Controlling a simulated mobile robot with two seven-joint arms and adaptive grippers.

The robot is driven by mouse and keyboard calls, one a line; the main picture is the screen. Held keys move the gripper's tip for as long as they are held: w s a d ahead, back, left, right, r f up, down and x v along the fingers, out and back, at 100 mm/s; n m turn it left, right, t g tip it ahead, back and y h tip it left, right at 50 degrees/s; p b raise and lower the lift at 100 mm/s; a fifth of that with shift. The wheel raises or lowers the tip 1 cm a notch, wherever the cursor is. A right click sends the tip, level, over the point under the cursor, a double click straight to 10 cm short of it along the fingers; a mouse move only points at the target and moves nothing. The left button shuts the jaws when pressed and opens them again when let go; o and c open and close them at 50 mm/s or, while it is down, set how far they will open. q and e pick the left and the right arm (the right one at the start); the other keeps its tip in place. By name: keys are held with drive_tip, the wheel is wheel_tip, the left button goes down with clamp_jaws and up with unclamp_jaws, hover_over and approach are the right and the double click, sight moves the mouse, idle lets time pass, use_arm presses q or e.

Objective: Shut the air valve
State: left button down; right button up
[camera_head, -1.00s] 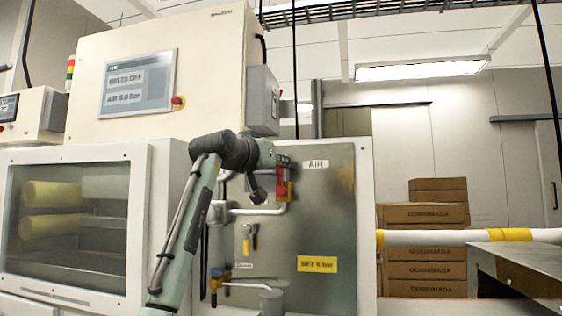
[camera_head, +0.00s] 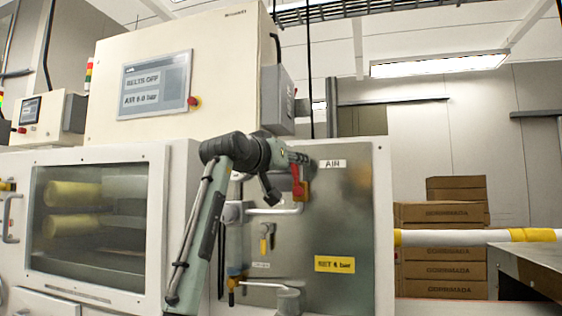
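The red air valve handle (camera_head: 297,180) hangs about upright on the metal panel (camera_head: 345,215), just below and left of the white AIR label (camera_head: 332,164). Its lower end meets a yellow part above a pale pipe (camera_head: 275,211). My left gripper (camera_head: 297,158) is at the top of the red handle. My own wrist hides part of the valve, and I cannot tell whether the fingers touch or enclose the handle. The screen (camera_head: 155,86) reads BELTS OFF and an AIR pressure in bar. My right gripper is not in view.
A smaller yellow-handled valve (camera_head: 267,238) and a yellow bar-setting label (camera_head: 335,264) are lower on the panel. A glazed cabinet (camera_head: 95,225) stands left. A yellow-white rail (camera_head: 480,236), stacked cartons (camera_head: 443,240) and a metal conveyor edge (camera_head: 525,262) are at right.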

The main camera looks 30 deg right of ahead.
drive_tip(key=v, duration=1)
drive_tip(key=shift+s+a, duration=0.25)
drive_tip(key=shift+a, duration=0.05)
